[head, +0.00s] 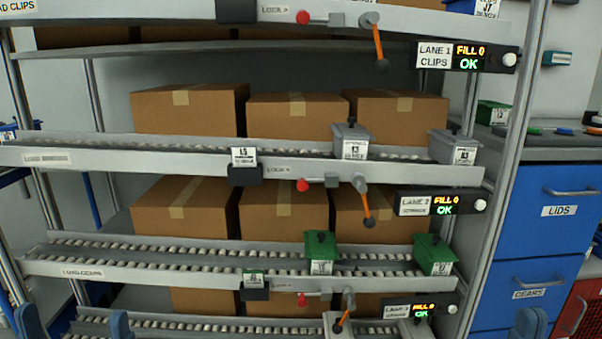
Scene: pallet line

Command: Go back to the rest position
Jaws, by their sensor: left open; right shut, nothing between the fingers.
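My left gripper (74,322) shows at the bottom left edge. Its two blue fingers are wide apart with nothing between them. My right gripper (528,322) shows at the bottom right edge, in front of the blue drawers. Its blue fingers are together and hold nothing. Only the tips of both grippers show; the rest is below the picture. Both are apart from the bins on the rack.
A flow rack with roller lanes fills the view. Grey bins (351,141) stand on the middle lane, green bins (321,252) on the one below. Orange levers (366,207) stick out from the rails. Cardboard boxes (188,110) stand behind. Blue drawers (545,236) are at right.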

